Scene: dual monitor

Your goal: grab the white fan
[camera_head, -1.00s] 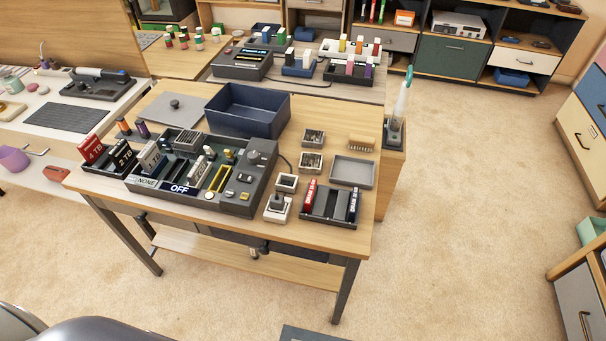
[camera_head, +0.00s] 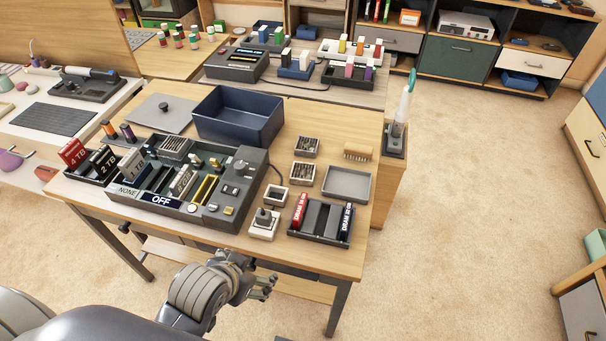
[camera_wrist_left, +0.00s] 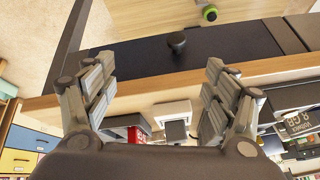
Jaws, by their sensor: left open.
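No item is plainly marked as the white fan. A small white square block with a grey post on top (camera_head: 264,223) stands near the table's front edge. Just behind it lies a small white-framed square with a dark middle (camera_head: 275,196), which could be a fan; I cannot tell. My left gripper (camera_head: 266,286) is open and empty, in front of the table and below the white block in the head view. In the left wrist view the open fingers (camera_wrist_left: 158,72) spread either side, with the white block (camera_wrist_left: 172,110) visible between them beyond the table edge. My right gripper is not in view.
The wooden table (camera_head: 330,254) has its front edge close to the gripper. A dark tray with red and dark sticks (camera_head: 321,219) stands right of the white block. A grey control board (camera_head: 232,210) stands left. A blue bin (camera_head: 238,115) and grey tray (camera_head: 346,183) sit farther back.

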